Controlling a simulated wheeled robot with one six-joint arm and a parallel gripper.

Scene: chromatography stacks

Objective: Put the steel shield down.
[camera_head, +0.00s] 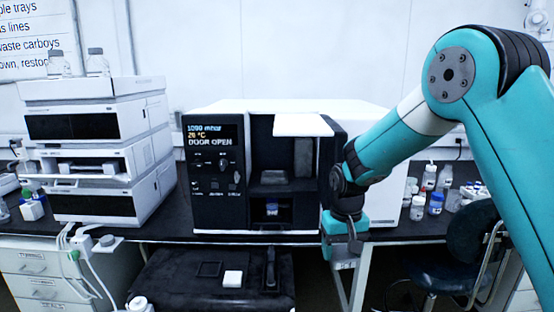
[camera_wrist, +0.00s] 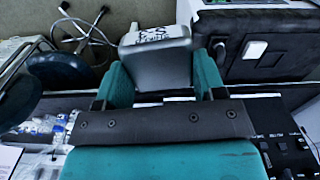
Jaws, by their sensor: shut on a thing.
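The steel shield (camera_wrist: 155,62) is a grey, tapered metal piece with dark lettering on its top, seen in the wrist view between the two teal fingers. My gripper (camera_wrist: 162,78) is shut on it. In the head view my gripper (camera_head: 344,226) hangs in front of the bench edge, right of the open instrument. A small pale part of the shield (camera_head: 343,265) shows just under the fingers; it appears held in the air, with the floor and a bench leg behind. The fingers hide much of it.
A black cart (camera_head: 165,290) stands below the bench, left of my gripper, bearing a white block (camera_head: 232,278), a dark square frame and a dark upright piece. The instrument (camera_head: 213,170) reads DOOR OPEN. A chair (camera_head: 470,235) and several bottles (camera_head: 436,203) are at right.

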